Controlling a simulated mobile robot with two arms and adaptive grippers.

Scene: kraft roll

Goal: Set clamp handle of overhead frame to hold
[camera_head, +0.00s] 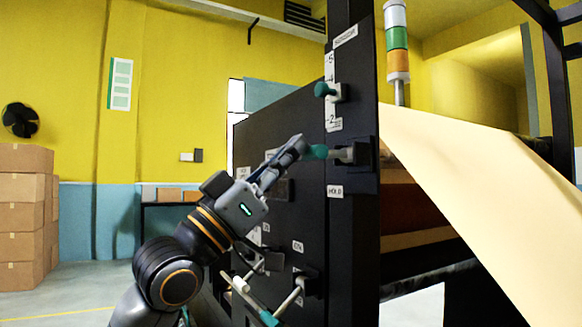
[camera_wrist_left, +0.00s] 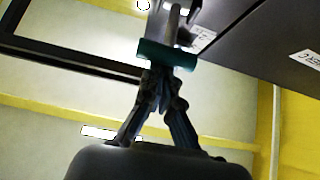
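The clamp handle, a grey lever with a teal grip (camera_head: 318,152), sticks out to the left from a dark bracket (camera_head: 363,153) on the black post. A white label reading HOLD (camera_head: 336,191) is below it. My left gripper (camera_head: 301,145) reaches up from the lower left, its tips at the grip. In the left wrist view the teal grip (camera_wrist_left: 167,55) lies crosswise just beyond my fingertips (camera_wrist_left: 160,82). The fingers converge with their tips together and look shut, at or against the grip, not around it. Exact contact is hard to see. My right gripper is not in view.
Another teal knob (camera_head: 325,89) sits above beside a numbered scale. Levers with teal grips (camera_head: 268,318) are low on the black panel (camera_head: 300,112). A kraft paper web (camera_head: 480,190) slopes down at right. Cardboard boxes (camera_head: 25,220) are stacked at far left.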

